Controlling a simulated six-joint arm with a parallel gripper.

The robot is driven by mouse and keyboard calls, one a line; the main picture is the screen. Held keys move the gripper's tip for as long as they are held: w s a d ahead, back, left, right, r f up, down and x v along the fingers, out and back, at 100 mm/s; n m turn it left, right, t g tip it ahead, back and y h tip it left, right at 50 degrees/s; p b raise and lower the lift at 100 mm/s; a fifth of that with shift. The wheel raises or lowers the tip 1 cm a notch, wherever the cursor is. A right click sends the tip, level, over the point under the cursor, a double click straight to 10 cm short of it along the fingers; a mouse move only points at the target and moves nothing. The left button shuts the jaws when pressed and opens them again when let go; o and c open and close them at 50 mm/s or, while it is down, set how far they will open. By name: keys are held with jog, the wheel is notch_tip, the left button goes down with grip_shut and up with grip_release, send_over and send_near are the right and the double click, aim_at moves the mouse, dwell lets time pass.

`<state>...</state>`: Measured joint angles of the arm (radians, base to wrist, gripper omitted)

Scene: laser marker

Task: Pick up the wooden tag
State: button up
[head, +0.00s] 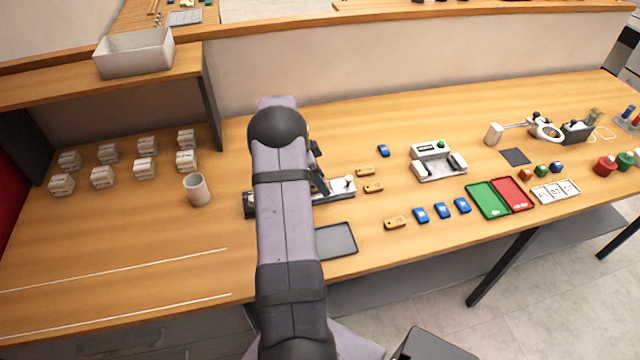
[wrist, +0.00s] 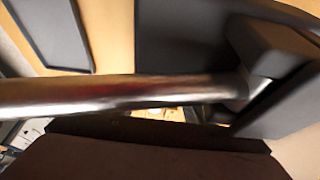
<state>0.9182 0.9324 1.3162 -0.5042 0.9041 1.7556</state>
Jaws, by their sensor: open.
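Three small wooden tags lie flat on the wooden bench in the head view: one (head: 365,172) at the back, one (head: 373,188) just in front of it, and one (head: 395,223) nearer the front edge. Each has a dark spot at one end. My gripper (head: 318,168) is mostly hidden behind my arm, left of the tags and over a grey and white device (head: 340,188). It is open; its fingertips cannot be made out. No tag can be made out in the wrist view, where a shiny metal bar (wrist: 110,93) crosses close to the camera.
Several blue tags (head: 421,214) lie right of the front wooden tag. A dark tray (head: 336,241) sits at the front edge. A white fixture (head: 437,162) stands right of the tags. A cup (head: 197,189) and white boxes (head: 103,177) stand left.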

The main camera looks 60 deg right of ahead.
jog(key=shift+f, duration=0.3)
jog(key=shift+c, duration=0.3)
grip_shut()
jog(key=shift+d+r, duration=0.1)
notch_tip(320, 180, up, 10)
jog(key=b, duration=0.4)
